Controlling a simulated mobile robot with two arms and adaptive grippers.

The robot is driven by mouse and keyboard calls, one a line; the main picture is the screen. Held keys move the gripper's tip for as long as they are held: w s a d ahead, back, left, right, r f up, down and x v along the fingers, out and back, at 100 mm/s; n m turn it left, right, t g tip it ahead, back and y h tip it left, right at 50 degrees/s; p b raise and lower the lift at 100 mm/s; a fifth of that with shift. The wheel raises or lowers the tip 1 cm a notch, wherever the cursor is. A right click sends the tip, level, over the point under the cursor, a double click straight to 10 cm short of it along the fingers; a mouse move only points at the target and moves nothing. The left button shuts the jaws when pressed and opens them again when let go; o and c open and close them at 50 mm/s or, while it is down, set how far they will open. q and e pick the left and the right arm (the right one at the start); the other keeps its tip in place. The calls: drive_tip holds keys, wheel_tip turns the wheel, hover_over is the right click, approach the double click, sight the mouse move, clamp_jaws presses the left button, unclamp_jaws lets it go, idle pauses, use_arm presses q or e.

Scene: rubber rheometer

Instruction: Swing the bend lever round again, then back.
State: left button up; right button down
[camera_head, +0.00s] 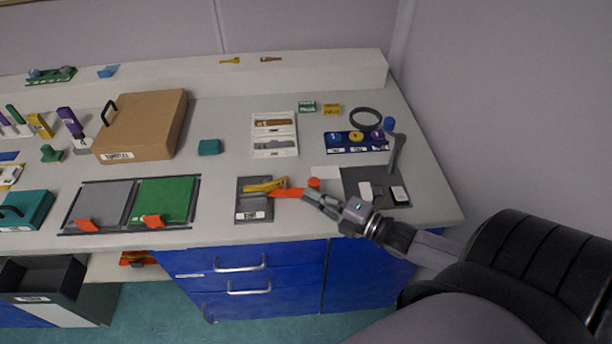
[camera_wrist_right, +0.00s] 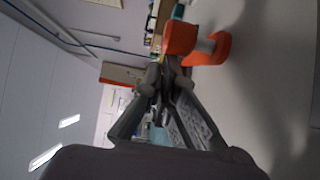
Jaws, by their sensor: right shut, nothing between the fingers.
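The bend fixture is a grey plate (camera_head: 254,210) with a white label, lying near the front edge of the worktop. A yellow bar (camera_head: 262,186) lies across its upper part. The orange bend lever (camera_head: 287,193) runs to the right from the plate, with an orange knob (camera_head: 314,183) at its outer end. The lever's orange end also shows in the right wrist view (camera_wrist_right: 180,38), just beyond my fingertips. My right gripper (camera_head: 307,196) is shut and empty, close beside the lever's outer end; I cannot tell whether they touch. My left gripper is out of view.
Right of the fixture lies a dark mat (camera_head: 376,182) with small white pieces, partly under my right arm. Behind it stands a blue rack (camera_head: 357,144) and a black ring (camera_head: 366,118). Left are a green panel (camera_head: 166,198) and a cardboard box (camera_head: 142,130).

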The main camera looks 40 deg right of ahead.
sight(319, 180)
drive_tip(key=shift+w+d, duration=0.6)
drive_tip(key=shift+d, duration=0.2)
drive_tip(key=shift+w+d, duration=0.55)
drive_tip(key=shift+d, duration=0.2)
drive_tip(key=shift+w+d, duration=0.35)
drive_tip(key=shift+w, duration=0.15)
drive_tip(key=shift+f, duration=0.1)
